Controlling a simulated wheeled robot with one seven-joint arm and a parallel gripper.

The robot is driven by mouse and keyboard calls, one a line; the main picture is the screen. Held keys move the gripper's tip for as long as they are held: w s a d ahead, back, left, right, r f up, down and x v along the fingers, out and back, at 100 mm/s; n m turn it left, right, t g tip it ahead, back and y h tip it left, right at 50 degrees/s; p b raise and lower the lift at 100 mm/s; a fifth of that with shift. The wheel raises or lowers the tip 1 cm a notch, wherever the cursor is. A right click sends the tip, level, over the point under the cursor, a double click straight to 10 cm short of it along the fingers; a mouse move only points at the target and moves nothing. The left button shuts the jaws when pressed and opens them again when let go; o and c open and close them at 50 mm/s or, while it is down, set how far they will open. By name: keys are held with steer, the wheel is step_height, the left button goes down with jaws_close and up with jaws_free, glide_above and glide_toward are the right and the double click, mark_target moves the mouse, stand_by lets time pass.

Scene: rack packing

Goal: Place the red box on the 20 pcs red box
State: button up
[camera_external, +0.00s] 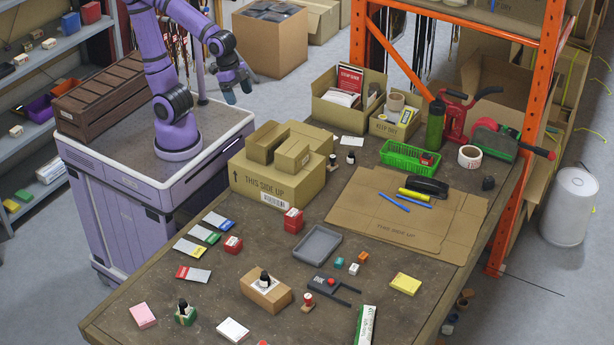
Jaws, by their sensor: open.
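A red box (293,220) with a pale label stands on the table, in front of the large cardboard carton. It looks taller than a smaller red box (233,244) with a white label, which lies to its left and nearer. The two are apart. Their print is too small to read, so I cannot tell which is the 20 pcs box. My gripper (238,92) is open at the upper left, raised above my base and well away from both boxes. Nothing shows between its fingers.
A large carton (268,188) with smaller boxes on top stands behind the red boxes. A grey tray (306,246) is to their right. Coloured packets (206,234) lie to the left. A small carton (266,292) with a dark bottle is in front. An orange rack post (507,215) rises at right.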

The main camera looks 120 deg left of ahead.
steer(key=s+r+t, duration=0.1)
steer(key=s+r, duration=0.2)
steer(key=s, duration=0.8)
steer(key=shift+s, duration=0.35)
